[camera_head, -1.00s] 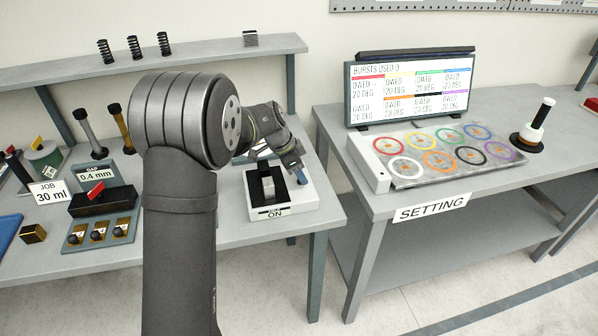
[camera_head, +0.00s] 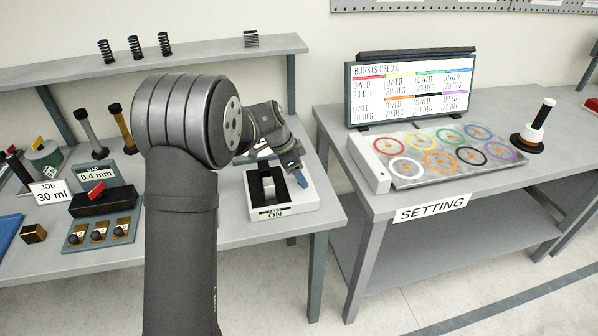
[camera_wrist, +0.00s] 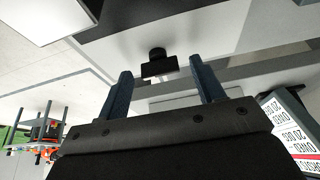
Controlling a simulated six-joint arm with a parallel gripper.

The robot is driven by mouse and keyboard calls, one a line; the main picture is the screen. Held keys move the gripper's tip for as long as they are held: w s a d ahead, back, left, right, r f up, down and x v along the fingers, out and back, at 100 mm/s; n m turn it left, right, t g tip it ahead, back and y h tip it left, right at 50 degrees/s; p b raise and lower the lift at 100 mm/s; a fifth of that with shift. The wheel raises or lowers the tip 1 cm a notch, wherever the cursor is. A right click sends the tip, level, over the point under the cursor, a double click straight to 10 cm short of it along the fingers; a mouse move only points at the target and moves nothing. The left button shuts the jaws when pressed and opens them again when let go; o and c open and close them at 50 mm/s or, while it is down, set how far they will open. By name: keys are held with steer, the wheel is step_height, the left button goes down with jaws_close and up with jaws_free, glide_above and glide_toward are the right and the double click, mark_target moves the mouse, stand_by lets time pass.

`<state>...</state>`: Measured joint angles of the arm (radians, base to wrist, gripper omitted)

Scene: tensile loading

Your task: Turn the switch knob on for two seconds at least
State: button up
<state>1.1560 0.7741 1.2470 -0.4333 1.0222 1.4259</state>
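The switch is a white box (camera_head: 300,203) with a label reading ON on its front, near the right end of the left table. My gripper (camera_head: 302,181) is just right of the knob, over the box's right side; one blue fingertip shows there. In the wrist view my gripper (camera_wrist: 160,70) is open, with two blue fingers apart and nothing held. A black knob-like part (camera_wrist: 158,64) shows between and beyond the fingertips; I cannot tell whether it is the switch knob. Contact cannot be judged.
A screen (camera_head: 410,92) and a panel of coloured rings (camera_head: 445,150) stand on the right table, past a gap. Left of my arm are a JOB 30 ml card (camera_head: 49,192), a 0.4 mm gauge (camera_head: 95,176) and tall bolts. A shelf (camera_head: 200,55) with springs runs behind.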

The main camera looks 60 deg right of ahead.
steer(key=v, duration=1.7)
steer(key=shift+r, duration=0.15)
steer(key=shift+w+a, duration=0.1)
steer(key=shift+a, duration=0.05)
steer(key=x, duration=1.7)
steer(key=shift+d+f, duration=0.2)
steer(key=shift+r, duration=0.1)
